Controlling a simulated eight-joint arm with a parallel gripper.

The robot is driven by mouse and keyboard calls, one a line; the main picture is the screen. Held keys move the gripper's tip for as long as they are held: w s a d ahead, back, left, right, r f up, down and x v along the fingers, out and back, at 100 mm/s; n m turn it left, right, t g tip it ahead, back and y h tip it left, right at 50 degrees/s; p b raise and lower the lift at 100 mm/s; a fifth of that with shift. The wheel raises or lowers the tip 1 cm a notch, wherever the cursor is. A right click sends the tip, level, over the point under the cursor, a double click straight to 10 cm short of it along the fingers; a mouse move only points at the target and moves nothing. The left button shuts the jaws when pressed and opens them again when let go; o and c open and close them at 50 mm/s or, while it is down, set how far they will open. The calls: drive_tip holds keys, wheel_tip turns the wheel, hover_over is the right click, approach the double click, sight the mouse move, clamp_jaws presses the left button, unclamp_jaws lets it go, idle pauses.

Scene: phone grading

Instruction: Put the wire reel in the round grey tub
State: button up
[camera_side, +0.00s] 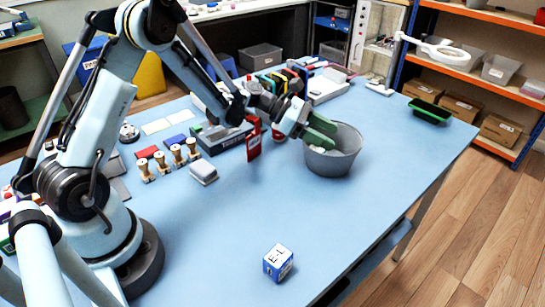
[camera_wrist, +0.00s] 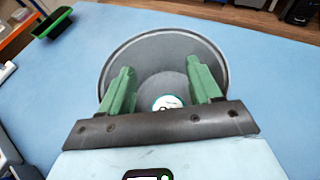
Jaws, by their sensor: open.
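The round grey tub (camera_side: 338,166) stands upright on the blue table, and its rim (camera_wrist: 165,36) fills the middle of the wrist view. My gripper (camera_side: 326,134) is over the tub's mouth, its green fingers spread apart (camera_wrist: 160,70). A round white and teal thing, apparently the wire reel (camera_wrist: 167,103), shows inside the tub's outline between the fingers. Its near part is hidden behind my gripper's dark crossbar. The fingers do not appear to touch it. In the side view a small pale patch shows inside the tub, below the fingers.
A blue box (camera_side: 278,263) stands near the table's front edge. A green tray (camera_side: 430,111) lies at the far right. Wooden-handled stamps (camera_side: 177,154), a light grey block (camera_side: 203,172) and a red upright card (camera_side: 254,140) are left of the tub.

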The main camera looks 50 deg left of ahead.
drive_tip(key=v, duration=1.2)
drive_tip(key=s+d+r+m+y, duration=0.1)
drive_tip(key=s+d+m+y, duration=0.2)
drive_tip(key=m, duration=0.9)
drive_tip(key=s+d+r+m+y, duration=0.2)
drive_tip(key=s+m+y, duration=0.6)
drive_tip(key=s+m, duration=0.3)
drive_tip(key=shift+s+d+m, duration=0.4)
drive_tip(key=shift+m, duration=0.5)
